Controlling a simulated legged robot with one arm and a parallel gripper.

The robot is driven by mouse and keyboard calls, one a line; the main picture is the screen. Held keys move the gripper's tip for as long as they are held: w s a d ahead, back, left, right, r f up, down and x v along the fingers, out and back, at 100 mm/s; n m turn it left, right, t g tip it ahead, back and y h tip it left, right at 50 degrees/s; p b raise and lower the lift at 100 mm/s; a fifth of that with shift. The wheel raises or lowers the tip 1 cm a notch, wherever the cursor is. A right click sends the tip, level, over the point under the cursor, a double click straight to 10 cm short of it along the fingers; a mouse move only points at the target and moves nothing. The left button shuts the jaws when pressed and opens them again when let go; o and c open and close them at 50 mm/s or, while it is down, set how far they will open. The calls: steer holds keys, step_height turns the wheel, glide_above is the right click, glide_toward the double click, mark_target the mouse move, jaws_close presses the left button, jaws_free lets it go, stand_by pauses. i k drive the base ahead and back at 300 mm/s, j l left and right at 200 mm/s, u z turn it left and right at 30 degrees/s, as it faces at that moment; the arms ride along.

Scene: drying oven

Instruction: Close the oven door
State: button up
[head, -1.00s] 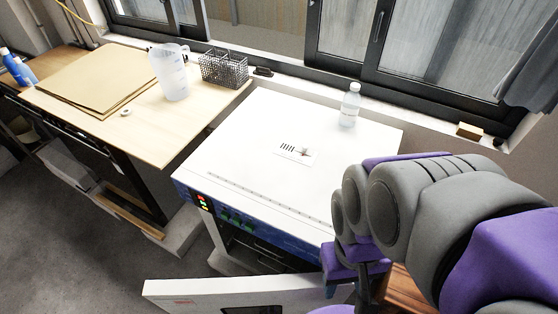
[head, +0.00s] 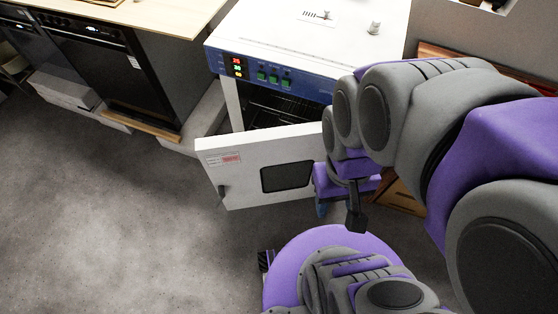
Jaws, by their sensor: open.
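The oven (head: 268,24) is a white box with a blue control panel carrying red and green lit displays and green switches. Its white door (head: 235,165) stands open in front of it, with a dark window, a red-marked label and a small dark handle (head: 222,192) near its left end. Dark interior and wire racks show through the gap above the door. My gripper (head: 340,207) is open, at the door's right end, in front of it in the picture. It hides that end and the hinge side; I cannot tell whether it touches the door.
A wooden-topped bench (head: 150,15) with a black appliance (head: 95,60) under it stands at the left. Wooden boards (head: 440,60) lie at the right behind my arm. The grey floor (head: 110,215) at the left and front of the door is clear.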

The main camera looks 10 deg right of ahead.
mark_target(265, 166)
steer(key=k+j, duration=0.25)
steer(key=j, duration=0.15)
steer(key=k+j+u, duration=0.15)
steer(key=j, duration=0.25)
steer(key=k+j, duration=0.3)
steer(key=j+u, duration=0.05)
steer(key=j, duration=0.05)
